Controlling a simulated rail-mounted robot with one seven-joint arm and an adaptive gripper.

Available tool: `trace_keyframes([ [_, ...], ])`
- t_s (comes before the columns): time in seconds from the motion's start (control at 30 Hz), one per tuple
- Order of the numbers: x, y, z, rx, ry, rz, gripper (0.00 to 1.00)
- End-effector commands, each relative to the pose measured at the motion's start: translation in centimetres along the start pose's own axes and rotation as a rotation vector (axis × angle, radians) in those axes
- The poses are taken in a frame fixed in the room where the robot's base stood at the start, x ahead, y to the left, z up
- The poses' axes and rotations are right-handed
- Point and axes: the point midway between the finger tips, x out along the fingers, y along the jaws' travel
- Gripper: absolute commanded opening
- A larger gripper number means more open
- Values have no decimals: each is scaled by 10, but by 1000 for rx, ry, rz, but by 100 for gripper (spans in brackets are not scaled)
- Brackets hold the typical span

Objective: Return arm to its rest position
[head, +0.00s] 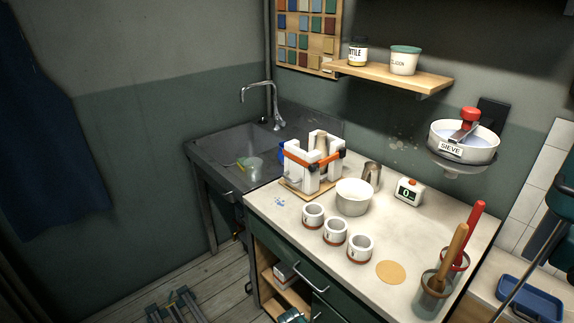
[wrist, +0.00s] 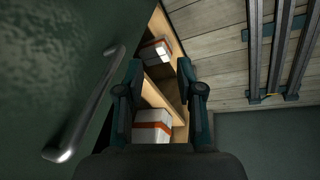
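My gripper (wrist: 160,64) shows in the wrist view with its two dark fingers spread apart and nothing between them. It is open and points toward the open shelves (wrist: 152,92) of the cabinet under the worktop. A white block with an orange band (wrist: 152,126) sits on a shelf beyond the fingers, and a similar smaller one (wrist: 156,50) lies farther up the picture. Neither is held.
A metal cabinet handle (wrist: 85,105) is left of the fingers. Rails (wrist: 270,50) lie on the plank floor (wrist: 215,70) at right. The worktop (head: 290,212) carries cups (head: 335,231), a white bowl (head: 353,197), a strapped mold (head: 315,163) and a tool jar (head: 434,290).

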Motion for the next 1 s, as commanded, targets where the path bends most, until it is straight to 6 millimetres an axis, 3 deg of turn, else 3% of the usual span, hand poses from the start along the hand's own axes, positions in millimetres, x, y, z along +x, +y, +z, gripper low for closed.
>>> trace_keyframes([
  [0.03, -4, 14, 38, 24, -70, -3, 37],
  [0.17, -8, 36, 125, 76, -254, -26, 37],
  [0.3, -29, 47, 218, 135, -456, -77, 37],
  [0.4, -50, 47, 275, 173, -587, -125, 37],
  [0.5, -72, 43, 319, 205, -692, -175, 37],
  [0.6, -88, 38, 347, 227, -763, -215, 37],
  [0.7, -97, 34, 361, 239, -804, -239, 37],
  [1.0, -99, 33, 366, 242, -818, -248, 37],
])
